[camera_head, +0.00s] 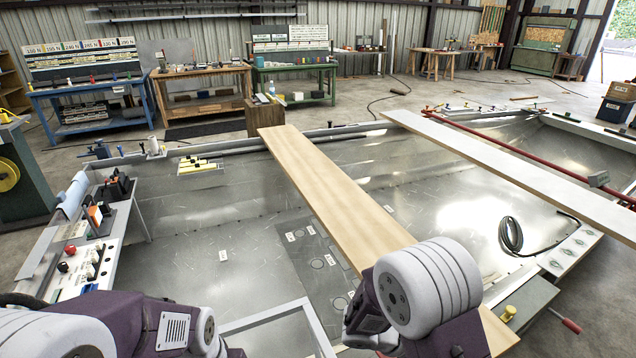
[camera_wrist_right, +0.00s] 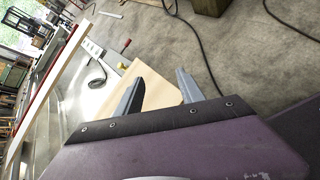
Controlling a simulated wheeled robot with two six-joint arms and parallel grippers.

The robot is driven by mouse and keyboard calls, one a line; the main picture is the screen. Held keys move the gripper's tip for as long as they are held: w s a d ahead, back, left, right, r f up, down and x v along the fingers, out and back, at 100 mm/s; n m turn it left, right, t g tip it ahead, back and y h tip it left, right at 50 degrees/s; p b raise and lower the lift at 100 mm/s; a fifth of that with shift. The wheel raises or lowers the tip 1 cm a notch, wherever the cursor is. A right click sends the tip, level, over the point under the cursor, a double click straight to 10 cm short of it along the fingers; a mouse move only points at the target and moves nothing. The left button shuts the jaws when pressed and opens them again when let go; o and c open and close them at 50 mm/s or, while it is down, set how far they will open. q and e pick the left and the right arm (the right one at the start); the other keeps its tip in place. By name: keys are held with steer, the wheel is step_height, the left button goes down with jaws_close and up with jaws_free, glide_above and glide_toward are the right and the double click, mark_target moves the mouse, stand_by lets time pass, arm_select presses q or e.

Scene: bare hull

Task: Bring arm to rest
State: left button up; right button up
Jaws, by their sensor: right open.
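My right arm (camera_head: 425,290) reaches into the head view from the bottom, bent, with its purple and white links over the near end of a wooden plank. My right gripper (camera_wrist_right: 159,76) shows in the right wrist view with its two grey fingers apart and nothing between them. The near end of the plank lies behind the fingers there; whether they touch it I cannot tell. My left arm (camera_head: 175,328) lies low along the bottom left of the head view. Its gripper is not visible.
The wooden plank (camera_head: 335,200) and a pale plank (camera_head: 520,180) span the open metal hull (camera_head: 240,235). A coiled cable (camera_head: 511,236) lies at the right. A side panel with switches (camera_head: 88,265) stands close to my left arm. Workbenches (camera_head: 205,88) stand at the back.

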steer(key=s+a+r+m+g+y+p, duration=0.2)
steer(key=s+r+m+y+p, duration=0.1)
steer(key=s+r+m+y, duration=0.4)
arm_select(q)
step_height(320, 180, up, 5)
steer(key=shift+s+d, duration=0.1)
steer(key=shift+s, duration=0.05)
arm_select(e)
steer(key=w+a+f+m+t+y, duration=0.2)
steer(key=a+m+y, duration=0.2)
steer(key=a+m, duration=0.2)
steer(key=shift+a+f+t, duration=0.35)
steer(key=shift+a+t, duration=0.05)
steer(key=shift+a, duration=0.85)
steer(key=shift+m, duration=0.3)
